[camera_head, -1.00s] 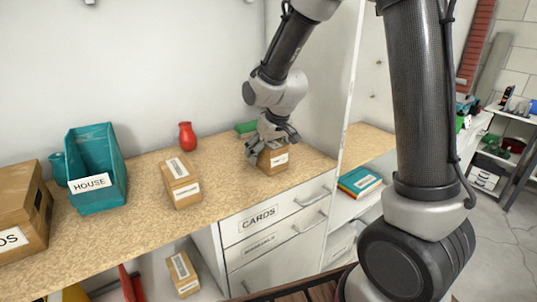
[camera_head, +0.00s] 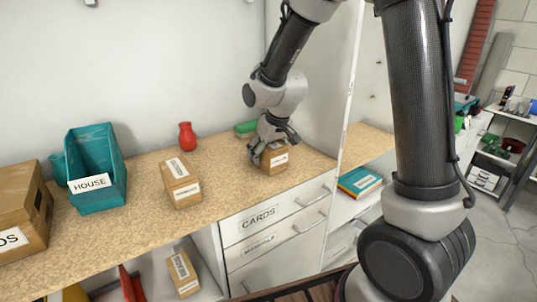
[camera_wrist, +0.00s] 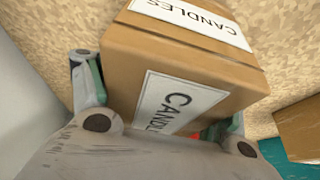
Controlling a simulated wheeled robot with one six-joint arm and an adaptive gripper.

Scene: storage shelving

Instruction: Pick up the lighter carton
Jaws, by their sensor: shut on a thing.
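My gripper (camera_head: 268,150) is shut on a small brown carton (camera_head: 276,167) at the right end of the wooden counter. In the wrist view the carton (camera_wrist: 190,62) sits between the two fingers, with white labels reading CANDLES. The carton appears to rest on the counter. A second small carton (camera_head: 181,187) with white labels stands apart, left on the counter. Its label is too small to read. Nothing visible shows which carton weighs less.
A teal bin (camera_head: 113,190) labelled HOUSE and a larger carton (camera_head: 22,215) stand at the left. A red vase (camera_head: 187,136) and a green object (camera_head: 246,127) are near the wall. Another carton (camera_head: 182,273) is on the shelf below. A side panel (camera_head: 310,100) stands right of my gripper.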

